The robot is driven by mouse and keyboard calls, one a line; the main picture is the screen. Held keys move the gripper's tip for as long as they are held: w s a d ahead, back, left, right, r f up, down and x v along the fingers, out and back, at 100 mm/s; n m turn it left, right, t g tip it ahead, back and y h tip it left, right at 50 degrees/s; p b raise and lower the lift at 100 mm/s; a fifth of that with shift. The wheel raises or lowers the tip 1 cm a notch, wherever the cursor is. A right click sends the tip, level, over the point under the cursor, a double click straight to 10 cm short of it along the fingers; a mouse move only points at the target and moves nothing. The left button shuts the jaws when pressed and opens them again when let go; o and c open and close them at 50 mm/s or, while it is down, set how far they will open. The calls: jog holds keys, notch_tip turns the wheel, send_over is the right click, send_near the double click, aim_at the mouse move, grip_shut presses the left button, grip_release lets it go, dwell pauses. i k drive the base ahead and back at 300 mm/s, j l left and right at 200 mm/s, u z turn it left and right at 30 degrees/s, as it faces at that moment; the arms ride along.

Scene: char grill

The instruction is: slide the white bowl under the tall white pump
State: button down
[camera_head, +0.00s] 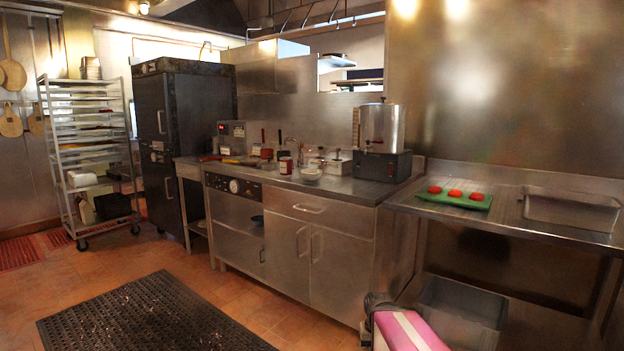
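The white bowl (310,174) sits upright near the front of the steel counter, left of the large steel urn. Just behind it and to its right is a pale dispenser (338,164) with a thin pump-like top. It may be the tall white pump, but it is too small to be sure. A gap of counter seems to lie between the bowl and this dispenser. The bowl does not appear to be under any spout. My gripper is not in view.
The steel urn (381,127) on its dark base stands right of the bowl. A white jar with a red label (286,166) stands left of it. Bottles crowd the counter's back. The lower right table holds a green tray (454,200) and a steel pan (571,210). A black mat (155,315) covers floor.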

aim_at(308, 174)
jog(key=i+u, duration=0.15)
jog(key=i, duration=0.55)
jog(key=i+l+u, duration=0.15)
jog(key=i, duration=0.55)
